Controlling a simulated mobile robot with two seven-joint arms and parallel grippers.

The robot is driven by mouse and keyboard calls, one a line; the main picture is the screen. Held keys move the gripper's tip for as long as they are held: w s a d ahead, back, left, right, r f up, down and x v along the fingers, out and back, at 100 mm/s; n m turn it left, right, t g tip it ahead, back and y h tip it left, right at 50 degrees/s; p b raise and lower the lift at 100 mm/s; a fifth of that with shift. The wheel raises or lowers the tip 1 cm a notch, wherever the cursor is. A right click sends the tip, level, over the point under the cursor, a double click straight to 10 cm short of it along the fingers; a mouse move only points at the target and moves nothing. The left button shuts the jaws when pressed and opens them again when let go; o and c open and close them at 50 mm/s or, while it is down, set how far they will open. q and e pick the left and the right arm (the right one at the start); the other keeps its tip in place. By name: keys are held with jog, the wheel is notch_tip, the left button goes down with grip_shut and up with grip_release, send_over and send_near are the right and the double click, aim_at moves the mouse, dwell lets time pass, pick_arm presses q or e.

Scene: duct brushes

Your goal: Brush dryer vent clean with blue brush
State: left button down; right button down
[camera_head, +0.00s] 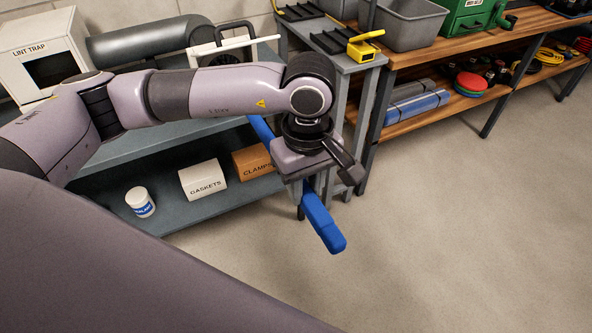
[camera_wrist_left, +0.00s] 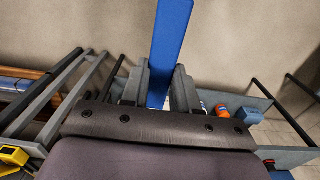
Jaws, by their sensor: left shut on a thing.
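The blue brush shows as a long blue handle (camera_head: 322,222) in the head view, slanting from behind my left arm down to the right. Its far end and bristles are hidden behind the arm. My left gripper (camera_head: 322,178) is shut on this handle, held in the air off the front of the grey bench. In the left wrist view the blue handle (camera_wrist_left: 172,40) runs up from between the two fingers (camera_wrist_left: 160,88). The dryer vent seems to be the grey duct (camera_head: 140,40) on the bench, with a white frame (camera_head: 235,44) at its right end. My right gripper is not in view.
A white lint trap box (camera_head: 35,50) stands left of the duct. The lower shelf holds a white jar (camera_head: 140,202), a gaskets box (camera_head: 203,180) and a clamps box (camera_head: 252,162). The floor at right is clear.

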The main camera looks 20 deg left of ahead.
aim_at(324, 220)
pick_arm(q)
jog(key=s+d, duration=0.2)
jog(key=s+d+b, duration=0.1)
jog(key=s+d, duration=0.1)
jog(key=d, duration=0.1)
jog(key=shift+d, duration=0.1)
dwell(1.1)
